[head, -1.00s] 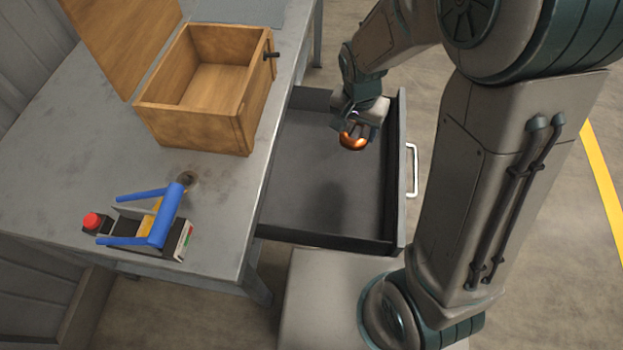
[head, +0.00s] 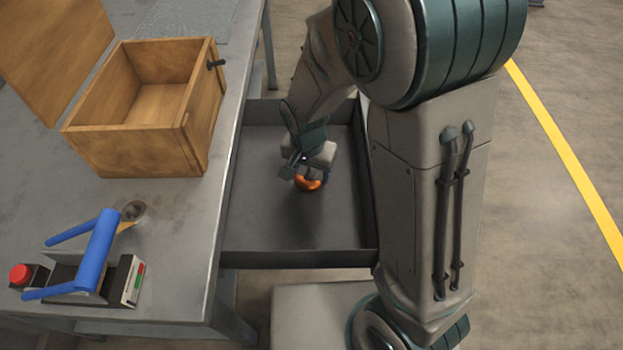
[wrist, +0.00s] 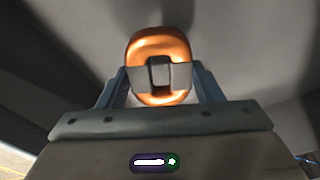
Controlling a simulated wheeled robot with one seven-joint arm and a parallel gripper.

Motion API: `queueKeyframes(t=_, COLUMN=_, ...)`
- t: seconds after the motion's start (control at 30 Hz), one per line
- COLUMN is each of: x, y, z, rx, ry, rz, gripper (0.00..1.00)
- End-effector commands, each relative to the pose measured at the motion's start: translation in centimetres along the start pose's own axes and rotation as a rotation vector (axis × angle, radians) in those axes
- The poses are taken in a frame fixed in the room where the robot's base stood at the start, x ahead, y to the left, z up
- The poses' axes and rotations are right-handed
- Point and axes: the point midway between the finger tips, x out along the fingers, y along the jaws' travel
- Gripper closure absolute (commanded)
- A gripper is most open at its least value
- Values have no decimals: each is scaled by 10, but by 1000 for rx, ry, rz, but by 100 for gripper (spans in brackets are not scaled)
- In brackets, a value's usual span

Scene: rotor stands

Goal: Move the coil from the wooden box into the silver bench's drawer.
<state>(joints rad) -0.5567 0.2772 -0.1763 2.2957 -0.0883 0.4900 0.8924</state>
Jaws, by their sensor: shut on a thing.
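The copper-orange coil (head: 309,183) is between the fingers of my gripper (head: 302,172), low inside the open drawer (head: 300,229) of the silver bench (head: 193,222). In the wrist view the coil (wrist: 159,50) is a ring, with the fingertips (wrist: 159,77) shut on its near side. I cannot tell whether the coil touches the drawer floor. The wooden box (head: 135,140) stands open and empty on the bench top, left of the drawer.
A blue-handled device (head: 95,255) with a red button sits at the front of the bench top. The box's wooden lid (head: 50,50) is tilted back. The drawer floor around the coil is clear. A yellow line (head: 565,145) runs along the floor at right.

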Motion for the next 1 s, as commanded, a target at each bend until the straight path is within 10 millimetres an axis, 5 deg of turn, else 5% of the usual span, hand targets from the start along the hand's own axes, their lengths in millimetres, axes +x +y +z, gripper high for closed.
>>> queueKeyframes(t=0.2, x=32, y=0, z=4, rx=0, ry=-2, rz=2, gripper=74)
queueKeyframes(t=0.6, x=37, y=0, z=5, rx=-1, ry=0, rz=0, gripper=74)
queueKeyframes(t=0.63, x=37, y=0, z=5, rx=-1, ry=-1, rz=1, gripper=38)
queueKeyframes(t=0.7, x=36, y=0, z=5, rx=-1, ry=-1, rz=1, gripper=19)
queueKeyframes(t=1.0, x=35, y=0, z=5, rx=-1, ry=-1, rz=1, gripper=19)
